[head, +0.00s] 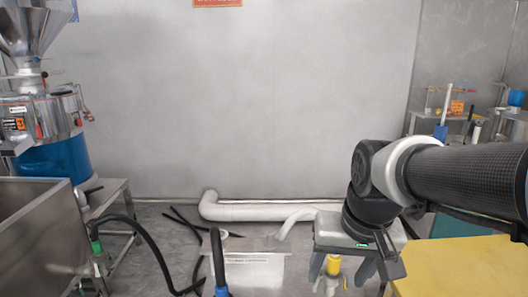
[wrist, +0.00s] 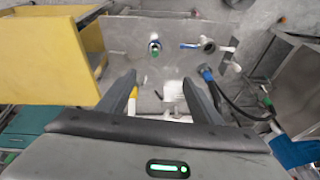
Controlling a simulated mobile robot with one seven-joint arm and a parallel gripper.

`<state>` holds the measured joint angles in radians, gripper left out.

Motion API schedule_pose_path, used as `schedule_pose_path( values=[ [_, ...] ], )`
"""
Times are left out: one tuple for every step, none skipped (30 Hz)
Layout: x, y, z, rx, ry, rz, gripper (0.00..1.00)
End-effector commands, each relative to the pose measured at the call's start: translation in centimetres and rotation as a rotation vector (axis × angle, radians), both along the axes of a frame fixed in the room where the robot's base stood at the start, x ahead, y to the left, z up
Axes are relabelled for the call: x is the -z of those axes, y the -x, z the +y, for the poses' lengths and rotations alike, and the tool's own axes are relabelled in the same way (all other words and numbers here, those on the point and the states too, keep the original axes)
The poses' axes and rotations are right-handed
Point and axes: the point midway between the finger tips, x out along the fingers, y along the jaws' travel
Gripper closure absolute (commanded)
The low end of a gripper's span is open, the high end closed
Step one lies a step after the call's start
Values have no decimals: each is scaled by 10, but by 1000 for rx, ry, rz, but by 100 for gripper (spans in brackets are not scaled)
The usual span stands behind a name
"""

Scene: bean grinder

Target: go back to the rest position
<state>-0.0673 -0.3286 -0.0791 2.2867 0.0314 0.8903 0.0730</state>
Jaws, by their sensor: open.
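My gripper (head: 376,268) hangs from my arm at the lower right of the head view, its fingers pointing down. In the wrist view, the two fingers of my gripper (wrist: 163,88) stand wide apart with nothing held between them. The floor area and some small fittings show below and beyond them. A bean grinder with a steel hopper (head: 34,22) and a blue lower body (head: 55,160) stands at the far left of the head view, well away from my gripper.
A yellow box (head: 460,268) is close to the right of my gripper; it also shows in the wrist view (wrist: 48,55). A steel tank (head: 40,235) stands at left. A white pipe (head: 255,212) runs along the wall.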

Motion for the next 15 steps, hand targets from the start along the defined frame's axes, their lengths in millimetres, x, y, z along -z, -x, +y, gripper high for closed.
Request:
schedule_pose_path(
  values=[
    [-8,13,0,-12,8,-36,40],
    [-11,20,-1,-20,13,-53,40],
    [-15,28,-1,-29,19,-71,40],
    [-17,33,-1,-35,24,-86,40],
    [-19,38,-1,-40,29,-98,40],
    [-21,45,-1,-47,36,-116,40],
    [-22,50,-1,-52,42,-127,40],
    [-24,54,-2,-57,48,-140,40],
    [-24,60,-2,-63,56,-155,40],
    [-25,64,-2,-67,63,-167,40],
    [-26,68,-3,-71,68,-177,40],
    [-27,74,-3,-76,78,-192,40],
    [-27,78,-4,-80,84,-203,40],
    [-29,81,-4,-83,90,-212,40],
    [-49,79,-4,-82,87,-204,40]
  ],
)
